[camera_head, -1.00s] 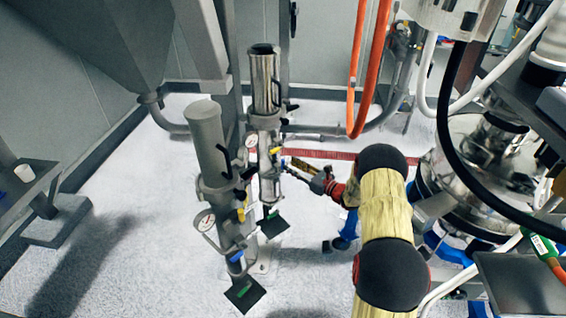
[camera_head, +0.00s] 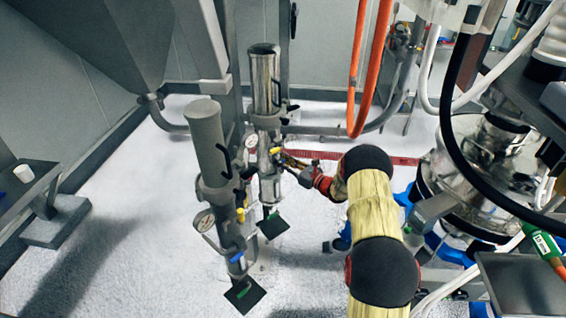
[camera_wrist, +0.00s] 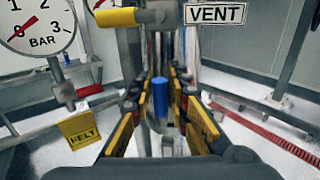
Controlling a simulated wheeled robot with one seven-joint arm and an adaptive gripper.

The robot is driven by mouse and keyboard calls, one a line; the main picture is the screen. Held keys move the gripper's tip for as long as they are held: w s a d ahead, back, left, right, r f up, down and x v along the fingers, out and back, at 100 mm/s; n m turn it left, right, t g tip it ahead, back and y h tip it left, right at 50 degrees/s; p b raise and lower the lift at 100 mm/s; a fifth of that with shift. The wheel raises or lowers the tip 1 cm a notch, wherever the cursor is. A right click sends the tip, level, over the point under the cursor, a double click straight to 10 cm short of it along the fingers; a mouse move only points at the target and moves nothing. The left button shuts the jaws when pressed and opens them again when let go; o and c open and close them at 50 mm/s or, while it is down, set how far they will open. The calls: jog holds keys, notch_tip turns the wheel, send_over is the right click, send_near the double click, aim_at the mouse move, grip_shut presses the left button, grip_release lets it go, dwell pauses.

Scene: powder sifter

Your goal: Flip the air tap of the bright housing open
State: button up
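The bright housing (camera_head: 263,80) is an upright shiny metal cylinder in the middle of the head view. It carries a round gauge (camera_head: 251,141) and a yellow lever (camera_head: 276,150). In the wrist view the yellow lever (camera_wrist: 115,17) lies level beside a VENT label (camera_wrist: 214,14). A blue handle (camera_wrist: 160,66) stands upright lower down, between my gripper's fingertips (camera_wrist: 164,82), which are apart. I cannot tell whether they touch it.
A matte grey housing (camera_head: 208,140) with its own gauge (camera_head: 204,221), yellow lever and blue lever stands close in front, to the left. Orange hoses (camera_head: 358,90) hang behind my arm. A steel vessel (camera_head: 480,165) stands at right.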

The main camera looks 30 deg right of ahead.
grip_shut()
dwell(0.4)
jog(key=shift+a+n, duration=0.1)
jog(key=shift+n, duration=0.2)
jog(key=a+n+b, duration=0.1)
jog(key=n+b, duration=0.1)
jog(key=b, duration=0.1)
jog(key=a+f+n+h+b, duration=0.1)
jog(key=n+b, duration=0.2)
jog(key=a+f+n+g+b, duration=0.1)
jog(key=a+n+b, duration=0.1)
jog(key=b, duration=0.1)
jog(key=shift+s+f+b, duration=0.1)
jog(key=shift+s+b, duration=0.25)
jog(key=shift+s, duration=0.05)
jog(key=shift+s+a+f+n+h+b, duration=0.1)
jog(key=shift+a+f+n+h+b, duration=0.45)
jog(key=shift+n+b, duration=0.95)
jog(key=shift+s+a+f+n+h+b, duration=0.1)
jog(key=shift+f+n+h+b, duration=0.3)
jog(key=shift+f+n+b, duration=0.75)
jog(key=shift+a+f+n+h+b, duration=0.25)
jog(key=shift+f+n+h+b, duration=0.15)
jog(key=shift+n+b, duration=1.4)
jog(key=shift+m+b, duration=0.25)
jog(key=shift+b, duration=0.05)
